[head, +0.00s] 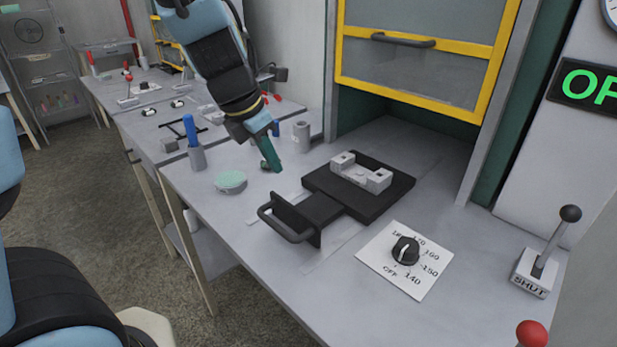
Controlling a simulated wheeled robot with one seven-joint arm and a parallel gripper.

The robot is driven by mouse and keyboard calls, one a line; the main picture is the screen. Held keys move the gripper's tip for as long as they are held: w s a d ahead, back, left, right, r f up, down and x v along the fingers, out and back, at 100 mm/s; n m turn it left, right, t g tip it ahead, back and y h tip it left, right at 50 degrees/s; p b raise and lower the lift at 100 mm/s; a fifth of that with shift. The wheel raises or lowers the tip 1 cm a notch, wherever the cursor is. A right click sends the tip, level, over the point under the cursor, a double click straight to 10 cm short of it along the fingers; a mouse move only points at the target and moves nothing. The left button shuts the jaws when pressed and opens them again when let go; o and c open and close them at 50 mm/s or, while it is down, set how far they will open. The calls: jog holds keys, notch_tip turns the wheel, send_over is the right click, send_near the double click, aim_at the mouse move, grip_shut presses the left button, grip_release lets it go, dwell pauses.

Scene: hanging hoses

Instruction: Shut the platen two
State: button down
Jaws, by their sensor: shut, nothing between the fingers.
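A black sliding platen (398,190) with a grey metal mould (362,172) on it lies on the grey bench, below and in front of a raised yellow-framed guard (425,62). A dark handle (285,222) sticks out at its front left. No number shows on it, so I cannot tell whether it is platen two. A lever (550,245) with a black ball knob stands upright at the right, on a base labelled SHUT. My gripper (272,163) is shut and empty above the bench, left of the platen and apart from it.
A dial card (405,258) with a black knob lies in front of the platen. A pale green round tin (230,182), a grey cup (197,158) with a blue handle and a grey cylinder (302,135) stand near my gripper. A red knob (532,333) is at bottom right. A green sign (592,88) is cut off.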

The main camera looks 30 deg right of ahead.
aim_at(309, 181)
jog(key=shift+n, duration=0.5)
jog(key=b+x, duration=0.1)
jog(key=x, duration=0.2)
jog(key=d+b+x, duration=0.1)
jog(key=b+x, duration=0.1)
jog(key=x, duration=0.2)
jog(key=b+x, duration=0.2)
jog(key=x, duration=0.1)
jog(key=shift+s+d+f, duration=0.2)
jog(key=shift+s+d, duration=0.1)
jog(key=shift+w+d+r+p, duration=0.15)
jog(key=shift+d+r+p, duration=0.1)
jog(key=shift+d, duration=0.35)
jog(key=shift+w+d+r+p, duration=0.15)
jog(key=shift+d+p, duration=0.1)
jog(key=shift+d, duration=0.4)
jog(key=shift+w+d, duration=0.15)
jog(key=shift+d, duration=0.45)
